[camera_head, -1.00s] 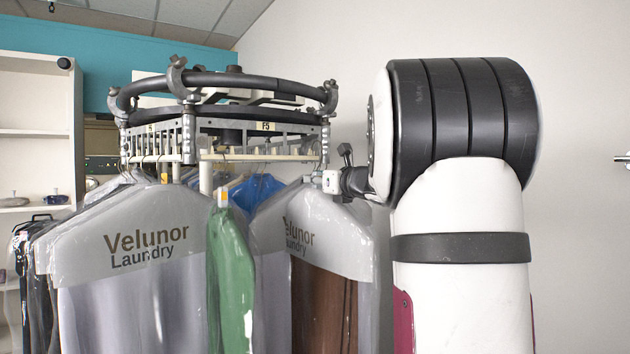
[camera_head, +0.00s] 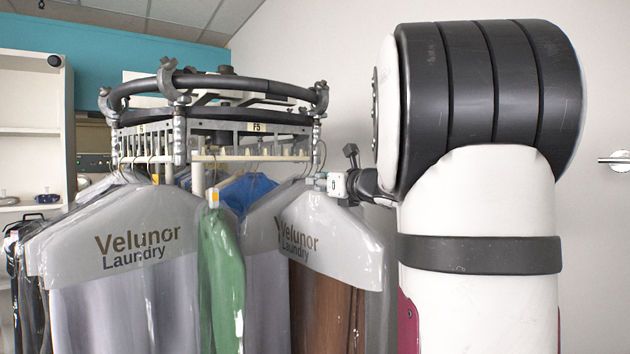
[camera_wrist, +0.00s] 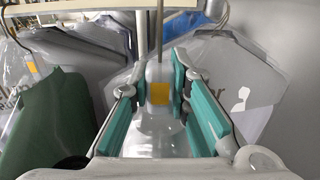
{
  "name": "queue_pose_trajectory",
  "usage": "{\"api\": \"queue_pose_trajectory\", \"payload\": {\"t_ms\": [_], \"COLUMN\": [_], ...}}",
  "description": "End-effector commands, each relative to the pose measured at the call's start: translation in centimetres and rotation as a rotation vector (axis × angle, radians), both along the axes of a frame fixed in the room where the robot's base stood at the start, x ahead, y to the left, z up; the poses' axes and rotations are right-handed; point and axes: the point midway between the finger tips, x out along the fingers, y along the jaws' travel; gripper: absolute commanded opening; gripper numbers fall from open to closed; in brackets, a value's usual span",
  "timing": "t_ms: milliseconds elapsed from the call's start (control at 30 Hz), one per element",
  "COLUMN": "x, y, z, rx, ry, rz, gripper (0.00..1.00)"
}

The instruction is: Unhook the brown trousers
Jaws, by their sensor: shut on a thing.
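The brown trousers (camera_head: 328,310) hang under a clear bag with a grey "Velunor Laundry" top, at the right end of the rail (camera_head: 250,157) in the head view. My gripper (camera_head: 325,183) is at the top of that bag, at the hanger's neck. The hanger's thin hook rises upright above the pads. I cannot tell whether the hook still bears on the rail.
A green garment (camera_head: 218,270) hangs left of the trousers, and it also shows in the wrist view (camera_wrist: 45,125). A large bagged garment (camera_head: 140,240) hangs further left. A black carousel ring (camera_head: 220,84) is above the rail. A white shelf (camera_head: 30,130) stands far left.

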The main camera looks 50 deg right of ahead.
Motion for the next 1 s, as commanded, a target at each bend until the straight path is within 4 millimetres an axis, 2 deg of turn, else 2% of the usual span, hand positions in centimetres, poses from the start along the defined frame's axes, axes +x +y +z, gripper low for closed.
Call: {"api": "queue_pose_trajectory", "payload": {"t_ms": [1000], "x": [-8.5], "y": [2.0], "z": [0.3], "rx": [-0.003], "ry": [-0.003], "rz": [0.001], "gripper": [0.00]}}
